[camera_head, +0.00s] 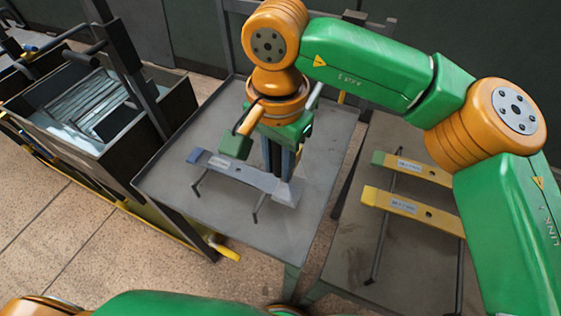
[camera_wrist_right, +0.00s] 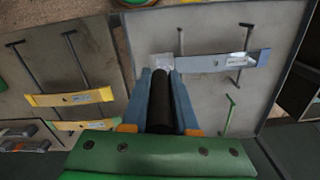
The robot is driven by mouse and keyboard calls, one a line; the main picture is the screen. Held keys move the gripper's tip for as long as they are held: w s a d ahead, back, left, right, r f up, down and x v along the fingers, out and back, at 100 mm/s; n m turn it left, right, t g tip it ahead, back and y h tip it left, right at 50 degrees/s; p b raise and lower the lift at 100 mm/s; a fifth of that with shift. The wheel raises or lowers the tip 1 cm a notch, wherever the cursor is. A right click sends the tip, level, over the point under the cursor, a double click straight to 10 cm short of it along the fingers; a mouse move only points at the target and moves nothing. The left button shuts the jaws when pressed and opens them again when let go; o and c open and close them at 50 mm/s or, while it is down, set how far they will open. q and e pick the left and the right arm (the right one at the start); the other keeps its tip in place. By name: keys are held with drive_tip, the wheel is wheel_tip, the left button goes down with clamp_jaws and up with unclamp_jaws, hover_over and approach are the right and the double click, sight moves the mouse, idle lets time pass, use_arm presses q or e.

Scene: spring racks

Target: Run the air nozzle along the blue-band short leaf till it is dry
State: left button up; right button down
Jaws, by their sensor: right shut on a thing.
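The short leaf (camera_head: 238,173) is a grey bar with a blue band at its left end. It lies across two thin dark supports on the grey table. In the right wrist view the leaf (camera_wrist_right: 215,63) has its blue end at the right. My right gripper (camera_head: 283,165) points down at the leaf's unbanded end. It is shut on the air nozzle, whose dark round body (camera_wrist_right: 160,100) shows between the fingers. A pale, see-through patch (camera_head: 288,192) at the nozzle's mouth overlaps that end; whether the nozzle touches the leaf is unclear. My left gripper is out of view.
A second table at right holds a yellow leaf with a green end (camera_head: 418,170) and another yellow leaf (camera_head: 415,208) on dark rails. A dark open tank (camera_head: 140,135) with water-like contents stands at left. A dark upright post rises beside the tank. The near table's front is clear.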

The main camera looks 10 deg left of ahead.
drive_tip(key=shift+d, duration=0.1)
drive_tip(key=c, duration=0.7)
unclamp_jaws()
wheel_tip(320, 180, up, 7)
drive_tip(key=shift+r, duration=0.1)
